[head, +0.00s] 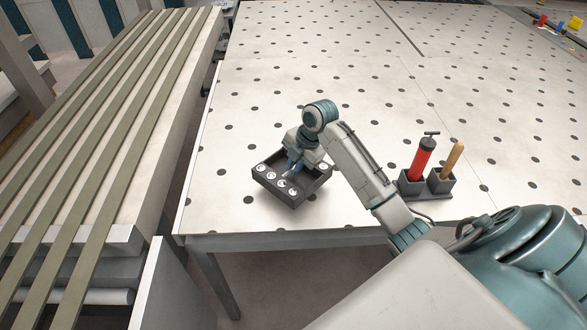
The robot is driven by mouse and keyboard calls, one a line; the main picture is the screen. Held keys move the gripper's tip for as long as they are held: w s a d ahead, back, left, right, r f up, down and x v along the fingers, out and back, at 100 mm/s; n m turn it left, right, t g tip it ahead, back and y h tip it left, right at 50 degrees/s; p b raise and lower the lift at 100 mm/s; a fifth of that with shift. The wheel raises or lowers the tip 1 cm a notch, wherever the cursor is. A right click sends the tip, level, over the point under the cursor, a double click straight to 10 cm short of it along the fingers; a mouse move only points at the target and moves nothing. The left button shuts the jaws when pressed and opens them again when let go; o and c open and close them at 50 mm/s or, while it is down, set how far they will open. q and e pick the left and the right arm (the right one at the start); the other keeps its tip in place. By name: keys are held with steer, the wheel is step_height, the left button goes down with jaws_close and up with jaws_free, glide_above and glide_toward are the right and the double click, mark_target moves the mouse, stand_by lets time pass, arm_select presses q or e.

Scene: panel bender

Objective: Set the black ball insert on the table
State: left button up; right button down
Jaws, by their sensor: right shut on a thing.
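The black ball insert (297,199) is a dark open tray with several silver balls in round seats. It is over the near left corner part of the perforated table (330,100). My right gripper (293,169) reaches down to the insert from above and is shut on it, with the fingers partly hidden among its walls and balls. I cannot tell whether the insert's underside touches the table or hangs slightly above it. My left gripper is not in view.
A grey holder (412,187) with a red pump-like tool (422,158) and a wooden-handled tool (452,161) stands right of the insert. Slatted rails (110,110) run along the left, beyond a gap. Small coloured items lie far right. Most of the tabletop is clear.

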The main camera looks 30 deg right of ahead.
steer(key=shift+w+d+p, duration=0.1)
steer(key=shift+w+p, duration=0.2)
steer(key=shift+w, duration=0.1)
step_height(320, 180, down, 2)
steer(key=shift+f+p, duration=0.2)
steer(key=shift+p, duration=0.75)
steer(key=shift+f, duration=0.55)
steer(key=shift+s, duration=0.1)
steer(key=shift+f, duration=0.1)
steer(key=c, duration=1.5)
jaws_free()
